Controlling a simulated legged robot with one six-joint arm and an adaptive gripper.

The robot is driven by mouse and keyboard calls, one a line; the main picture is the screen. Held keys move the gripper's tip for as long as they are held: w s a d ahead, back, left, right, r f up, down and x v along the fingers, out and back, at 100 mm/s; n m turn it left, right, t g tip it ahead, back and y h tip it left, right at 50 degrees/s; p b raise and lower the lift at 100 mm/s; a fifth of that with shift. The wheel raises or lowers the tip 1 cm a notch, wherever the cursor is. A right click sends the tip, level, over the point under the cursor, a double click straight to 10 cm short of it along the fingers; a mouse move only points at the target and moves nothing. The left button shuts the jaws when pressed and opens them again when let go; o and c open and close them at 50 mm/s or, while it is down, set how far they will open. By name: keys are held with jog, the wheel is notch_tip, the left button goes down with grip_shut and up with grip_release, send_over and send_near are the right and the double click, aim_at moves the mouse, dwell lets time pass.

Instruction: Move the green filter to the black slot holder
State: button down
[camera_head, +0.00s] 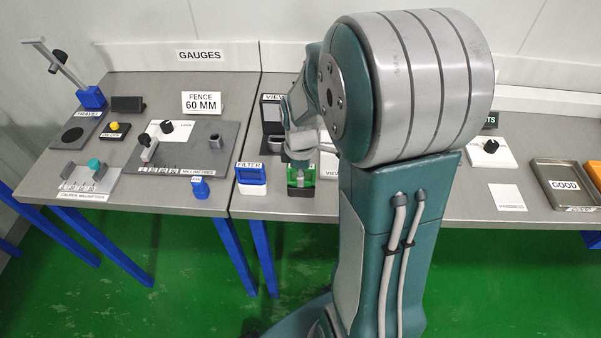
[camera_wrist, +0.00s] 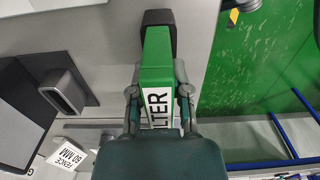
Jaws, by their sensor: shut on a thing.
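The green filter (camera_head: 301,183) is upright at the front edge of the table, below my gripper (camera_head: 299,162). In the wrist view, the green filter (camera_wrist: 155,65) with its white label lies between the two fingers of my gripper (camera_wrist: 158,95), which is shut on it. A black holder (camera_wrist: 157,17) meets the filter's far end there; the holder also shows under the filter in the head view (camera_head: 300,192). I cannot tell whether the filter is fully seated in it. My arm hides part of the table behind.
A blue filter (camera_head: 251,175) stands in a white holder just left of the green one. A dark viewer box (camera_head: 271,113) stands behind; its slotted opening shows in the wrist view (camera_wrist: 68,91). A blue block (camera_head: 200,187) and gauges are further left. The table's front edge is close.

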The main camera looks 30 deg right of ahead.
jog(key=shift+f, duration=0.2)
jog(key=c, duration=0.5)
grip_release()
jog(key=shift+r, duration=0.15)
notch_tip(320, 180, up, 12)
jog(key=shift+f, duration=0.2)
